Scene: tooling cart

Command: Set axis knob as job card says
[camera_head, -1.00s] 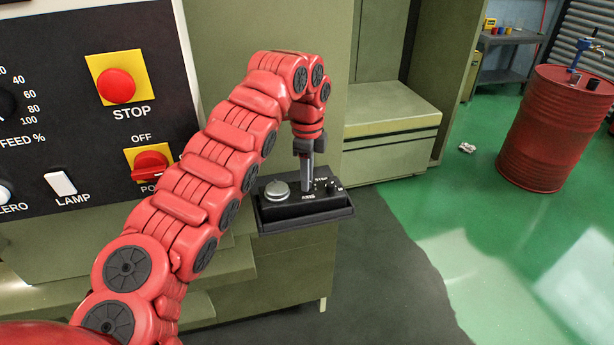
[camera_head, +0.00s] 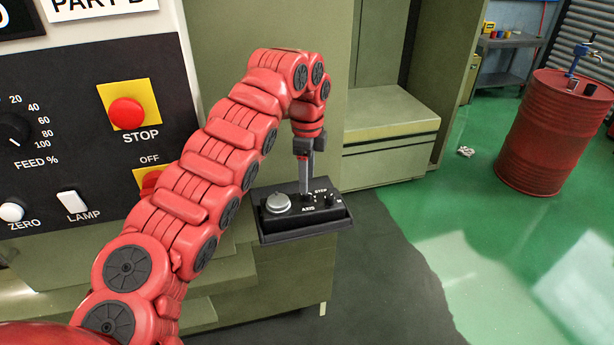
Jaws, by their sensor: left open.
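The black control box (camera_head: 275,226) sits on a small dark shelf at the front of the green machine. It carries a large silver dial (camera_head: 278,203) on its left, an AXIS knob (camera_head: 308,198) in the middle, and a small STEP knob at the right. My left gripper (camera_head: 306,188) points down at the AXIS knob with its jaws open. The fingertips are at or just above the knob and partly cover it, so its pointer setting and any contact cannot be made out. No job card is readable. My right gripper is not in view.
The machine panel at the left has a red STOP button (camera_head: 127,112), a FEED knob (camera_head: 14,128), a LAMP switch (camera_head: 72,202) and a ZERO button (camera_head: 12,210). A sign (camera_head: 100,5) is cut off at the top. A red barrel (camera_head: 548,135) stands far right on open green floor.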

